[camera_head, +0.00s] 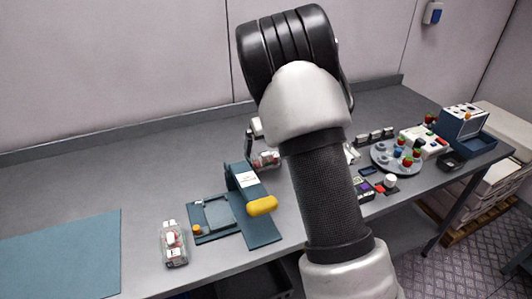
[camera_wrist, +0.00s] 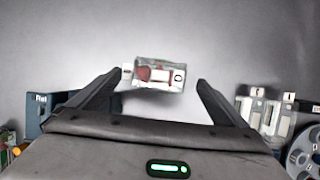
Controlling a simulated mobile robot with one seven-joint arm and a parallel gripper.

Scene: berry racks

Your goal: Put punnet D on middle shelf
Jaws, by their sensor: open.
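A clear punnet with red berries and a white label lies on the grey bench (camera_head: 70,180). In the wrist view this punnet (camera_wrist: 172,86) sits ahead, between my fingertips, with a gap to each; its label letter looks like D but is blurred. In the head view the same punnet (camera_head: 265,160) seems to lie just beyond the blue press, beside my arm. My gripper (camera_wrist: 158,82) is open and empty. In the head view it is mostly hidden behind my arm. Another punnet (camera_head: 173,245) stands at the front left, its letter hard to read. No middle shelf can be made out.
A blue press with a yellow handle (camera_head: 262,206) stands near the front edge. A blue mat (camera_head: 65,255) lies at left. A round carousel (camera_head: 398,158) with coloured pieces and a blue-grey machine (camera_head: 462,122) stand at right. The back left of the bench is clear.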

